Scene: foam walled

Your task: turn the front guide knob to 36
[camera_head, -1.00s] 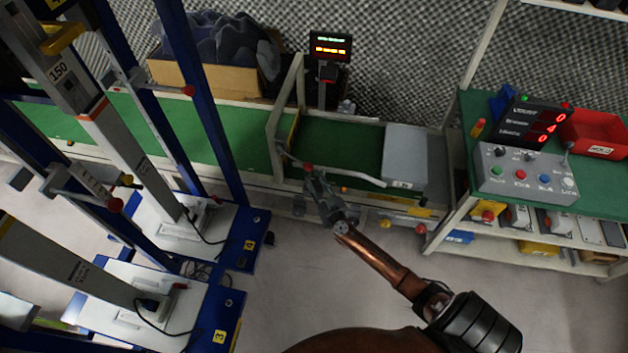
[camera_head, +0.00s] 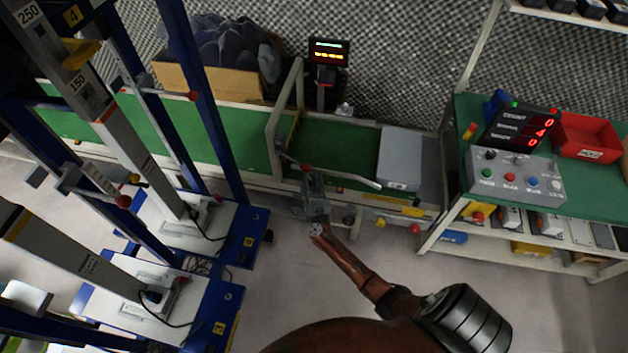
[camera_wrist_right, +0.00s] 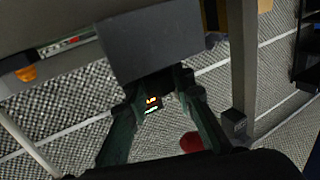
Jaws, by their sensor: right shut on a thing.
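My right gripper (camera_head: 312,180) is at the front edge of the green conveyor (camera_head: 228,128), its arm reaching up from below. It is shut on what appears to be the front guide knob, which the fingers mostly hide. In the right wrist view the two green-grey fingers (camera_wrist_right: 160,82) reach up to a dark grey block (camera_wrist_right: 155,45); I cannot tell if this is part of the knob. A red ball (camera_head: 306,168) shows just past the gripper. A small display (camera_head: 329,50) stands behind the conveyor with green and yellow rows, too small to read. My left gripper is out of view.
A pale guide bar (camera_head: 350,178) runs right from the gripper towards a grey box (camera_head: 400,158). Yellow (camera_head: 380,223) and red (camera_head: 414,229) knobs sit on the front side. A control box (camera_head: 515,175) stands on the right bench. Blue-framed posts (camera_head: 205,100) crowd the left.

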